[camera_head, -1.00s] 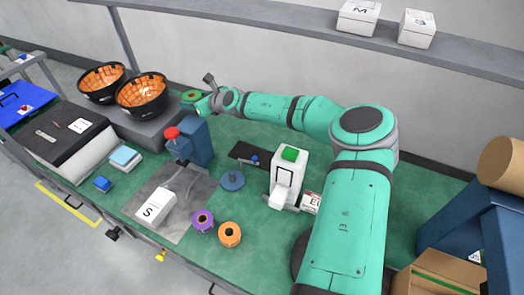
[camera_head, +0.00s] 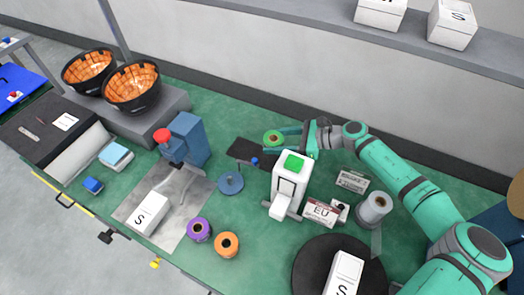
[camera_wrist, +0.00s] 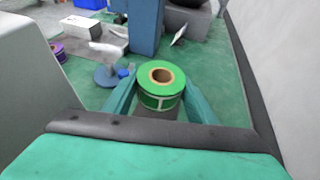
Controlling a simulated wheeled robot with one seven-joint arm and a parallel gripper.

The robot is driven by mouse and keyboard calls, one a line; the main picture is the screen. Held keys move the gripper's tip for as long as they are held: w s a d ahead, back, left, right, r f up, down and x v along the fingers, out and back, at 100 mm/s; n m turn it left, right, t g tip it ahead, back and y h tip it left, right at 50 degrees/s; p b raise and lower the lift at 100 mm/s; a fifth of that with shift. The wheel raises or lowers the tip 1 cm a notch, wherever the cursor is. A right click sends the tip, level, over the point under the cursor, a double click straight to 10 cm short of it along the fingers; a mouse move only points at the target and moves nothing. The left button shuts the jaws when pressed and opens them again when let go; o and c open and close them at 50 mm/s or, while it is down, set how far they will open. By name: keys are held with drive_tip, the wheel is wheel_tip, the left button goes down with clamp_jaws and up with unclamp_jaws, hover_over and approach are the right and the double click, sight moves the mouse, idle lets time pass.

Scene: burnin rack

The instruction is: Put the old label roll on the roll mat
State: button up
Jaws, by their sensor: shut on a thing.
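A green label roll (camera_head: 273,138) with a brown core is between the fingers of my gripper (camera_head: 287,139), behind the white printer. In the wrist view the roll (camera_wrist: 161,85) sits upright between both teal fingers (camera_wrist: 160,99), which are shut on it. A dark flat rectangle (camera_head: 240,149), which looks like the roll mat, lies on the green bench just left of the roll in the head view. I cannot tell exactly how high the roll is above the bench.
The white printer (camera_head: 290,185) with a green top stands in front of my gripper. A blue disc stand (camera_head: 230,184), purple roll (camera_head: 199,230) and orange roll (camera_head: 227,245) are to the front left. A blue press (camera_head: 188,140) stands left. The wall runs close behind.

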hover_over(277, 159)
drive_tip(key=s, duration=0.2)
wheel_tip(277, 159, down, 5)
drive_tip(key=shift+w+f, duration=0.15)
drive_tip(key=shift+d+f, duration=0.25)
drive_tip(key=shift+f, duration=0.25)
drive_tip(key=f, duration=0.3)
drive_tip(key=shift+a+f, duration=0.2)
drive_tip(key=shift+a, duration=0.15)
drive_tip(key=shift+f, duration=0.1)
drive_tip(key=o, duration=1.1)
drive_tip(key=shift+w, duration=0.1)
